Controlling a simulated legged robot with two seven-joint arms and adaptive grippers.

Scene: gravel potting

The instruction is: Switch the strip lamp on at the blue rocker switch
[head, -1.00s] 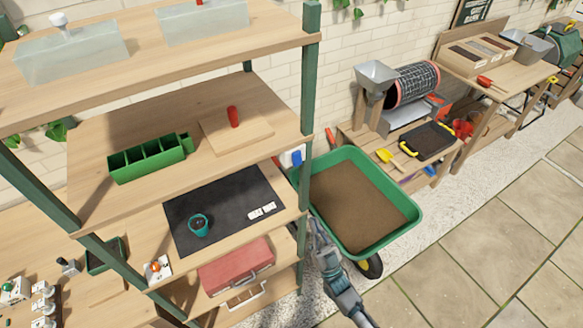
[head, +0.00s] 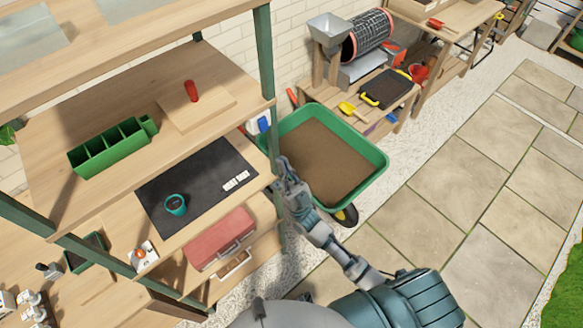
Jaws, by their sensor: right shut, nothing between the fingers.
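A small white box with a blue part (head: 262,124) shows just beyond the shelf's right front post, above the wheelbarrow's left rim. The blue part looks like the rocker switch, but it is too small to tell which way it is set. My right gripper (head: 282,163) is shut and empty. It appears below the white box, beside the post and near the wheelbarrow's left side. My left gripper is out of view. I cannot make out the strip lamp.
The green wheelbarrow (head: 376,158) holds brown soil. The green shelf post (head: 265,60) stands close to my right arm. A black mat (head: 205,180) carries a teal pot (head: 175,204). A red toolbox (head: 220,238) sits below. Paving at the right is clear.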

